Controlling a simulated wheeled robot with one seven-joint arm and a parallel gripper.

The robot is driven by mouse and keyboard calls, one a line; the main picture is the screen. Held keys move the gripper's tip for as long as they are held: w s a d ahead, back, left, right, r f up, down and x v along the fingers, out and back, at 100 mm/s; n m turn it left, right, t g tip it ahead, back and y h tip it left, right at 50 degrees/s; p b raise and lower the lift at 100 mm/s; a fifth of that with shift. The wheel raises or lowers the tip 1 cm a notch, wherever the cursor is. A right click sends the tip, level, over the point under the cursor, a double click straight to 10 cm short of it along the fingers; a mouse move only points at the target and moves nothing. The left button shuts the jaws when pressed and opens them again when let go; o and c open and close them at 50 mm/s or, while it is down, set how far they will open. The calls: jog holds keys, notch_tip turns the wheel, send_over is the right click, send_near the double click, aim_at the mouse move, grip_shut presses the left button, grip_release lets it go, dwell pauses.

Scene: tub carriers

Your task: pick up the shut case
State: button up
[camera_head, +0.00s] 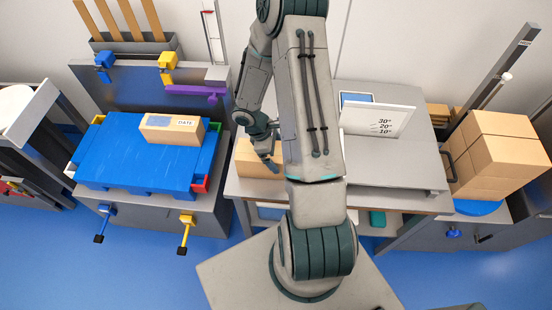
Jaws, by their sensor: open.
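A closed brown cardboard case (252,166) sits at the left end of the grey workbench, partly hidden behind my arm and gripper. My gripper (270,160) points down at this case, over its right part. The jaws are open, and I cannot tell whether they touch the case. Another closed cardboard case (172,130) with a "DATE" label lies on the blue slatted platform (130,165) at the left.
The grey workbench (390,178) holds a white angle board (378,120) marked 30, 20 and 10 degrees. Stacked cartons (497,155) stand on a blue round base at the right. Blue (102,222) and yellow (186,232) levers stick out front left. Blue floor is open at lower left.

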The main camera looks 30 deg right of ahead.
jog(key=shift+x, duration=1.1)
jog(key=c, duration=1.8)
jog(key=shift+r, duration=0.1)
jog(key=shift+c, duration=0.7)
